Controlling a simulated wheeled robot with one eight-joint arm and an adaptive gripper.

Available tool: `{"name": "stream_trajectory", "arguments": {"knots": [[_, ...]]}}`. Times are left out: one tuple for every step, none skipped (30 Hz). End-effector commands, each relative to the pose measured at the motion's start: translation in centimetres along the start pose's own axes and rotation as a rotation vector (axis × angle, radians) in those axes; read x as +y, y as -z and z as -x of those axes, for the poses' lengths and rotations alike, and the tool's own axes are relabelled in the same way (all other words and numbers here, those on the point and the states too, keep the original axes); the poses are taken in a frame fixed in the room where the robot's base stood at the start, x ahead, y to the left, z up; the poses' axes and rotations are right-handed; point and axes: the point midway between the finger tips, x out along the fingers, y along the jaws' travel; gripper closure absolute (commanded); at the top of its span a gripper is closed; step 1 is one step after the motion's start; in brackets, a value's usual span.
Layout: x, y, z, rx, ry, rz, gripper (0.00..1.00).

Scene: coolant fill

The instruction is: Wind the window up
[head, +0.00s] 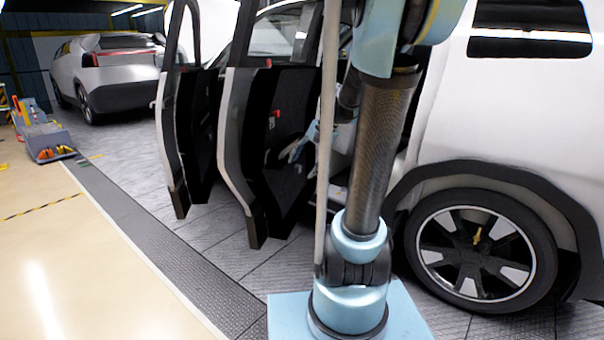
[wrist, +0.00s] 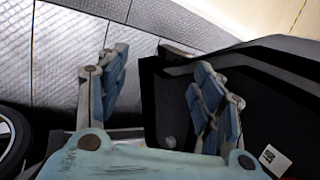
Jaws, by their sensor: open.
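A white car stands with two doors swung open. The nearer open door (head: 235,160) has a black inner panel with a small red part (head: 277,114) on it. I cannot tell whether that part works the window. I cannot make out glass above the panel. My gripper (head: 298,147) is beside the inner side of this door, partly hidden behind my arm. In the wrist view my gripper (wrist: 160,65) is open, its two blue-padded fingers apart with nothing held. A dark panel (wrist: 155,105) lies beyond the fingers, with a small round grey spot (wrist: 170,142) low between them.
The farther open door (head: 185,140) stands to the left. The rear wheel (head: 475,250) is to the right. A second car (head: 115,75) and a grey tool tray (head: 47,138) are at the back left. The pale floor (head: 90,250) at left is clear. A white label (wrist: 272,158) shows in the wrist view.

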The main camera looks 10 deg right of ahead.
Motion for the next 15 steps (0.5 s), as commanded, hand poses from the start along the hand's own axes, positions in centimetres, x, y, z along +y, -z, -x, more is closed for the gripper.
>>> {"name": "stream_trajectory", "arguments": {"knots": [[-0.9, 1.3, 0.0, -0.01, 0.019, -0.033, 0.39], [-1.4, 1.9, 0.0, -0.016, 0.029, -0.054, 0.39], [-2.1, 2.7, -0.1, -0.026, 0.045, -0.081, 0.39], [-2.6, 3.3, -0.1, -0.033, 0.055, -0.101, 0.39], [-3.1, 4.0, -0.2, -0.041, 0.067, -0.121, 0.39], [-3.7, 4.8, -0.3, -0.051, 0.081, -0.148, 0.39], [-4.1, 5.5, -0.3, -0.058, 0.093, -0.169, 0.39], [-4.6, 6.2, -0.4, -0.065, 0.104, -0.189, 0.39], [-5.1, 7.1, -0.5, -0.076, 0.119, -0.216, 0.39], [-5.5, 7.8, -0.6, -0.083, 0.129, -0.235, 0.39], [-6.0, 8.5, -0.7, -0.092, 0.14, -0.255, 0.39], [-6.5, 9.4, -0.9, -0.103, 0.154, -0.28, 0.39], [-6.8, 10.1, -1.0, -0.111, 0.165, -0.301, 0.39], [-7.2, 10.8, -1.1, -0.12, 0.176, -0.32, 0.39], [-7.6, 11.8, -1.3, -0.132, 0.189, -0.347, 0.39]]}}
